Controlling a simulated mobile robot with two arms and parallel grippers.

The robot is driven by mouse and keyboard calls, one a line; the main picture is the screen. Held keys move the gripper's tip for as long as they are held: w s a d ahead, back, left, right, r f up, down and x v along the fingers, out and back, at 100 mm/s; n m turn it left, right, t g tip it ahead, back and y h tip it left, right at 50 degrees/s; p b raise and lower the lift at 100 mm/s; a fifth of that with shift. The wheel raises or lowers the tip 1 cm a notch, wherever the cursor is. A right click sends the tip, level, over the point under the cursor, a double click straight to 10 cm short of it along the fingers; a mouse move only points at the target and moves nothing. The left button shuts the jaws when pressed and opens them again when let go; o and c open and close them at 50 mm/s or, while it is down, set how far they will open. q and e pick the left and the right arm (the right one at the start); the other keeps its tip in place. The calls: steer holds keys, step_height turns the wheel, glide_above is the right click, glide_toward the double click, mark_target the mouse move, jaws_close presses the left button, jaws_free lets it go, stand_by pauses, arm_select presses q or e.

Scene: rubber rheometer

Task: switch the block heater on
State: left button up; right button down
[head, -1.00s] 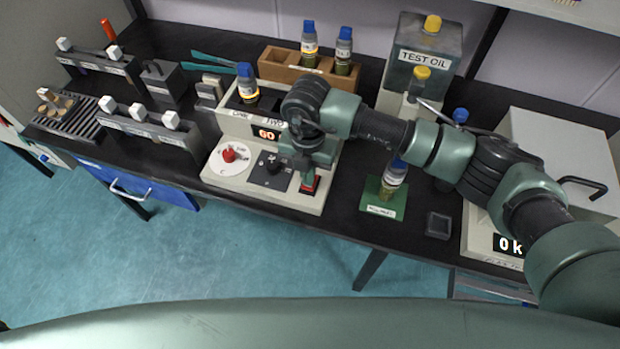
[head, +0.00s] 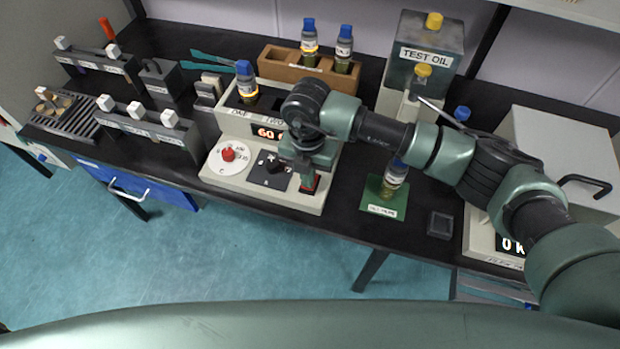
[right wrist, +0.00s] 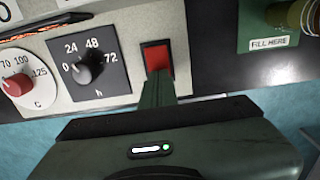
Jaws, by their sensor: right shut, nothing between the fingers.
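The block heater (head: 233,185) is a beige unit on the black bench, with a red temperature dial (head: 228,154), a black timer dial (head: 272,165) and a red rocker switch (head: 314,183) at its front right. A lit display (head: 267,133) shows orange digits, partly hidden by my arm. My right gripper (head: 306,172) is shut and empty, pointing down at the switch. In the right wrist view, the shut fingertips (right wrist: 158,82) are at the near edge of the red switch (right wrist: 157,56); I cannot tell whether they touch it. My left gripper is not in view.
A blue-capped vial (head: 245,82) stands in the heater block. A wooden rack (head: 281,69) with vials and the test oil can (head: 427,55) are behind.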

steer(key=shift+f, duration=0.3)
steer(key=shift+r+p, duration=1.95)
steer(key=shift+r, duration=1.6)
steer(key=shift+f, duration=0.1)
